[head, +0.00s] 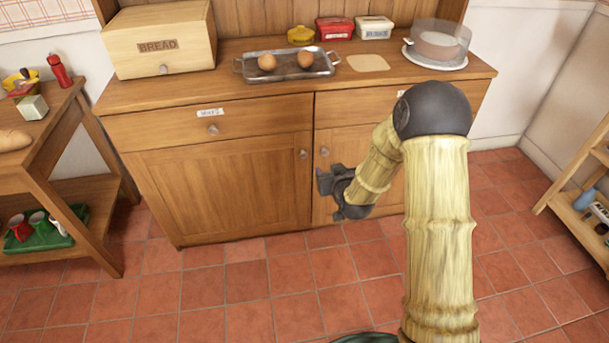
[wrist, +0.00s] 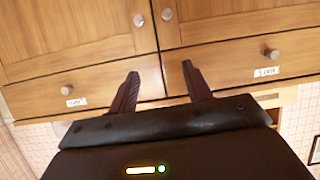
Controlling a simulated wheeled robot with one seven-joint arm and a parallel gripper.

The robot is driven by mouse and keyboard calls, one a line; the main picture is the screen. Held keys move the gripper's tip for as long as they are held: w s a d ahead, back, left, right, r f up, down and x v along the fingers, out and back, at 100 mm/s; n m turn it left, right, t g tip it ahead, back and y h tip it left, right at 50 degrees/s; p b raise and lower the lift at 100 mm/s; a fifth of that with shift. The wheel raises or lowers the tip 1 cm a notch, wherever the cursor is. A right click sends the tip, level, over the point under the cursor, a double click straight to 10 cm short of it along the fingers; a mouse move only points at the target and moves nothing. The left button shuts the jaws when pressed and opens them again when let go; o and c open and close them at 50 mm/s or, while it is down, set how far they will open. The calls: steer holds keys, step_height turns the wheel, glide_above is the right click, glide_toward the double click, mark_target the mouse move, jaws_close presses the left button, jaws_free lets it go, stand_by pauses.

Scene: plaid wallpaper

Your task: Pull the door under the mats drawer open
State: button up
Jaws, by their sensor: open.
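The wooden cabinet has two drawers over two shut doors. The left drawer (head: 160,125) bears a label (head: 210,112) that seems to read MATS; the label also shows upside down in the wrist view (wrist: 267,71). Below it is the left door (head: 225,190), with a round knob (head: 303,153) near its right edge. In the inverted wrist view this door (wrist: 215,20) is at upper right, its knob (wrist: 167,14) near the top. My gripper (head: 322,182) is open and empty, in front of the doors and below the knobs in the head view; its fingers (wrist: 160,82) point toward the doors.
The right door (wrist: 70,30) has its own knob (head: 324,152) close beside the left one. My arm partly hides the right side. A bread box (head: 160,45), a tray (head: 285,75) with eggs and a covered cake (head: 437,42) stand on top. The tiled floor is clear in front.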

steer(key=w+a+f+t+b, duration=0.1)
steer(key=a+f+t+b, duration=0.1)
steer(key=f+b, duration=0.2)
steer(key=w+a+f+t+y+b, duration=0.1)
steer(key=f+b, duration=0.4)
steer(key=f, duration=0.5)
steer(key=shift+w+a+f+m+t, duration=0.2)
steer(key=shift+w+a+m+t, duration=0.15)
steer(key=shift+a+t, duration=0.45)
steer(key=shift+d, duration=0.1)
steer(key=b, duration=0.5)
glide_toward(304, 157)
steer(key=x, duration=0.8)
steer(key=shift+w, duration=0.1)
jaws_close()
steer(key=shift+p, duration=0.3)
